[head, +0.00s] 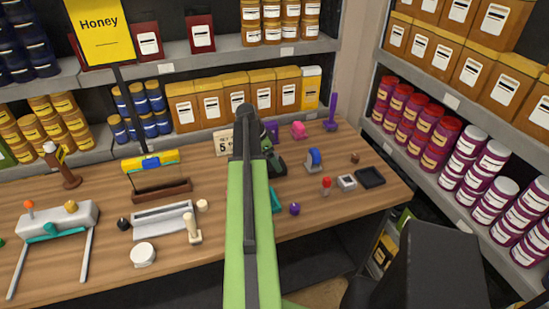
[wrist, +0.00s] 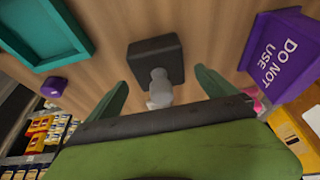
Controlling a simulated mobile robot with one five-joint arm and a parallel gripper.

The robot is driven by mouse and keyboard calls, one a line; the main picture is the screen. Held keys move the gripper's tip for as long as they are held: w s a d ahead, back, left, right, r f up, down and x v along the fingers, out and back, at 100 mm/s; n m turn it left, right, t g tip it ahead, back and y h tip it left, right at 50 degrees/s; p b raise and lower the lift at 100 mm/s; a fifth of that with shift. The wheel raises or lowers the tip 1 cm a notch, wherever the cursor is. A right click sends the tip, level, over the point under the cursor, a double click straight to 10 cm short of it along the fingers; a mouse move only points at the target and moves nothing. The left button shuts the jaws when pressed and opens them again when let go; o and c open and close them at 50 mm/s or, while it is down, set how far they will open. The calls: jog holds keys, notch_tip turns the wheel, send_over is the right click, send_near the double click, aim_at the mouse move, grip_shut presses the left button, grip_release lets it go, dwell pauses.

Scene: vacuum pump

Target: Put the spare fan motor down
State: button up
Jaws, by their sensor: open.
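In the wrist view a light grey rounded part, likely the spare fan motor (wrist: 159,88), stands at a dark square block (wrist: 156,55) on the wooden table. Whether it rests on the block or is joined to it cannot be told. My gripper (wrist: 160,84) is open, with one green finger on each side of the grey part and gaps visible between. In the head view my green arm reaches over the table and hides the grey part; a dark green finger of my gripper (head: 276,163) shows beside the arm.
A purple "DO NOT USE" bin (wrist: 283,55) stands to the right in the wrist view, and a teal tray (wrist: 45,35) and small purple knob (wrist: 54,87) to the left. The head view shows a blue-wheeled device (head: 313,160) and black tray (head: 370,177) on the table's right. Stocked shelves stand behind.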

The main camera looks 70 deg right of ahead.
jog(key=p+v, duration=0.7)
jog(key=v, duration=0.2)
jog(key=shift+r+p, duration=0.4)
jog(key=shift+a, duration=0.1)
